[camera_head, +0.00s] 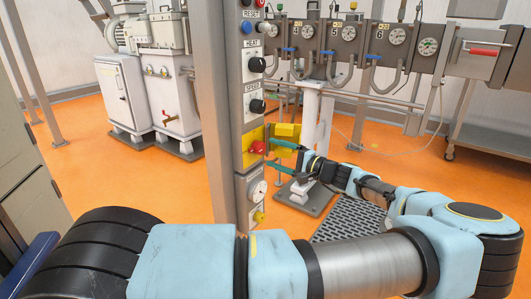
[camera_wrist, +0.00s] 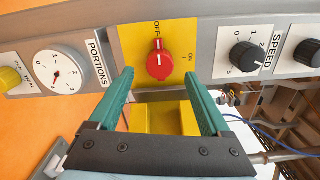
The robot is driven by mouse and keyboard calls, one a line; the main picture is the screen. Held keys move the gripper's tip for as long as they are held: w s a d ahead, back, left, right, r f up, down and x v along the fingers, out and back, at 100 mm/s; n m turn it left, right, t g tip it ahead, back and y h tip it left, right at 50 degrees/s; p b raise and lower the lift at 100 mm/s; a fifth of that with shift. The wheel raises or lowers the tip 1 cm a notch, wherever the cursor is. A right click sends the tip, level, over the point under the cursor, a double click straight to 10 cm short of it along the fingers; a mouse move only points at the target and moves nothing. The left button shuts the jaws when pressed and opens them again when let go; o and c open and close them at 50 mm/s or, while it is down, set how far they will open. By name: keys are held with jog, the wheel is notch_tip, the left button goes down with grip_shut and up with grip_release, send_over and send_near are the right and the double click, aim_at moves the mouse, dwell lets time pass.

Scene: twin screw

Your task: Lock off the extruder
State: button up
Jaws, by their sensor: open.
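The red rotary switch (camera_head: 257,147) sits on a yellow plate (camera_head: 246,160) on the control column. The wrist view shows the red knob (camera_wrist: 159,68) close up, with OFF and ON printed on the yellow plate (camera_wrist: 131,40). The knob's white mark appears to point at OFF. A yellow open-sided bracket or cover (camera_wrist: 142,117) sticks out from the plate's edge; it also shows in the head view (camera_head: 287,130). My gripper (camera_wrist: 159,74) is open and empty, its green fingers either side of the bracket, tips near the knob. Whether they touch anything is unclear. No padlock is recognisable.
A black SPEED knob (camera_wrist: 244,56) and a white PORTIONS dial (camera_wrist: 60,72) flank the plate. The HEAT knob (camera_head: 257,65) is higher up the column. Gauges and hoses (camera_head: 345,45) hang behind. Orange floor is open at left.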

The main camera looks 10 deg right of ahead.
jog(key=v, duration=0.5)
jog(key=shift+s+d, duration=0.2)
jog(key=shift+d, duration=0.05)
jog(key=shift+a, duration=0.1)
